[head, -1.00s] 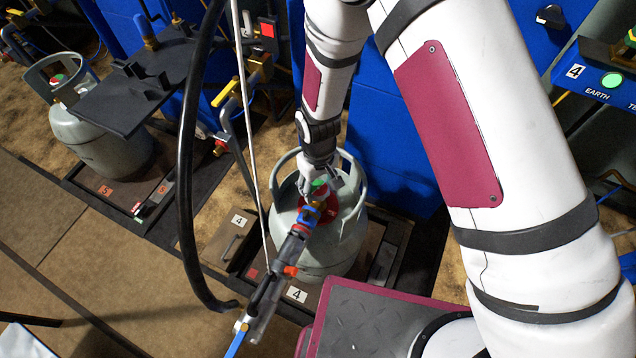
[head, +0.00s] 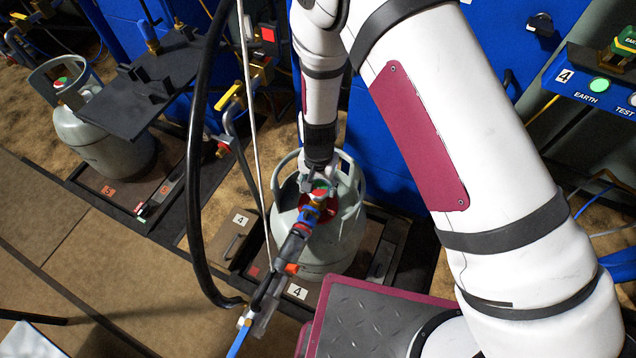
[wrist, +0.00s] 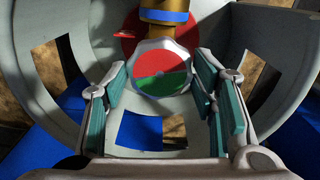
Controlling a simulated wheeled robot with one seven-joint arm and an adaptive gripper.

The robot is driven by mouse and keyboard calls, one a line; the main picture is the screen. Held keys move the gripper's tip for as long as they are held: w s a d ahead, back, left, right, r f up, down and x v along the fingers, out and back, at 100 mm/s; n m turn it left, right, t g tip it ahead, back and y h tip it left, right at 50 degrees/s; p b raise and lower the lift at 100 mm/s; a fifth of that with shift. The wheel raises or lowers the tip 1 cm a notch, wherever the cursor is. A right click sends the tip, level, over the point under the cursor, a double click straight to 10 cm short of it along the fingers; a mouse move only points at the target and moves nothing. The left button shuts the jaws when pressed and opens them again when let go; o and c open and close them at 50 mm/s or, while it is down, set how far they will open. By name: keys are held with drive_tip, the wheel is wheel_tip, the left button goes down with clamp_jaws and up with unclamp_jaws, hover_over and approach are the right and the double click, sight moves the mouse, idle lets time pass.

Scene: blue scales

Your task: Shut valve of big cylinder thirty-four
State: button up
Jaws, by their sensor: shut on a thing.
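The big grey cylinder (head: 335,238) stands upright on the scale with labels reading 4. Its number thirty-four cannot be read here. Its valve handwheel (wrist: 162,70), with a red and green top face, sits inside the collar and also shows small in the head view (head: 319,191). My gripper (wrist: 163,82) reaches down into the collar from above, its teal-padded fingers on the left and right of the handwheel, shut on it. In the head view my gripper (head: 320,184) partly hides the valve.
A blue-and-black filling connector (head: 297,236) with a hose is attached at the valve's front. A thick black hose (head: 192,150) hangs left of the cylinder. The collar (wrist: 45,85) closely surrounds my fingers. Another grey cylinder (head: 112,148) stands at the left. Blue cabinets stand behind.

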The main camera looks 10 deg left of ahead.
sight(318, 188)
drive_tip(key=shift+m+p, duration=0.35)
drive_tip(key=shift+m, duration=0.75)
drive_tip(key=o, duration=1.1)
drive_tip(key=shift+o, duration=0.2)
drive_tip(key=shift+r, duration=0.1)
wheel_tip(318, 188, up, 12)
